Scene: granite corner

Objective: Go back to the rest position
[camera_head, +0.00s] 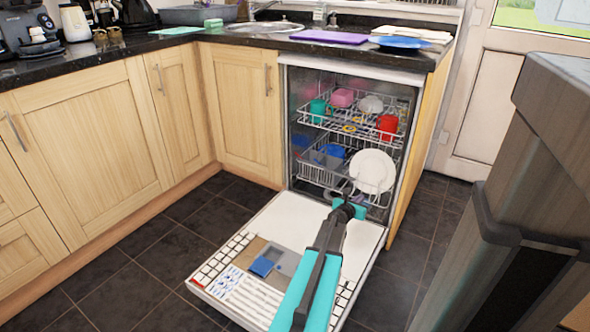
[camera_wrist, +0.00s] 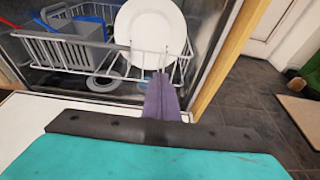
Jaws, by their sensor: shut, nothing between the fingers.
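My gripper (camera_head: 349,192) is at the end of my teal and black arm, over the inner end of the open dishwasher door (camera_head: 362,240). In the wrist view my gripper (camera_wrist: 160,82) shows as narrow purple-grey fingers, shut and empty. Its tips point at the front of the lower rack (camera_wrist: 112,56), just below a white plate (camera_wrist: 150,30). The plate stands upright in the lower rack and also shows in the head view (camera_head: 372,170). Whether the fingers touch the rack I cannot tell.
The upper rack (camera_head: 345,122) holds a red cup (camera_head: 387,126), a teal cup (camera_head: 318,110) and other dishes. The counter (camera_head: 130,44) carries a blue plate (camera_head: 400,43) and a purple board (camera_head: 329,37). A big grey block (camera_head: 545,160) stands at right. Tiled floor (camera_head: 150,262) is clear at left.

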